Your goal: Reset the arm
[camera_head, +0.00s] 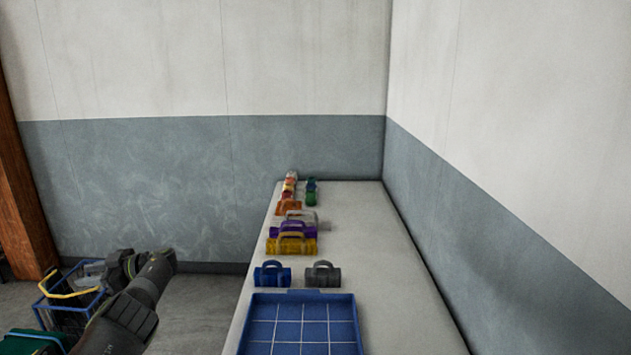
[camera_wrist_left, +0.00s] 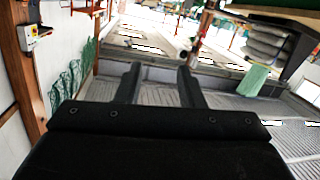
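My left arm (camera_head: 135,305) comes in from the lower left in the head view, to the left of the counter and apart from it. Its far end is bent back beside a blue basket. In the left wrist view my left gripper (camera_wrist_left: 159,76) has its two dark fingers spread apart with nothing between them. My right gripper is in neither view.
A long pale counter (camera_head: 375,265) runs along the right wall. It holds a blue gridded tray (camera_head: 301,320), a blue handled cylinder (camera_head: 272,274), a grey one (camera_head: 323,275) and several coloured ones behind. A blue basket (camera_head: 63,317) with a yellow handle stands at lower left.

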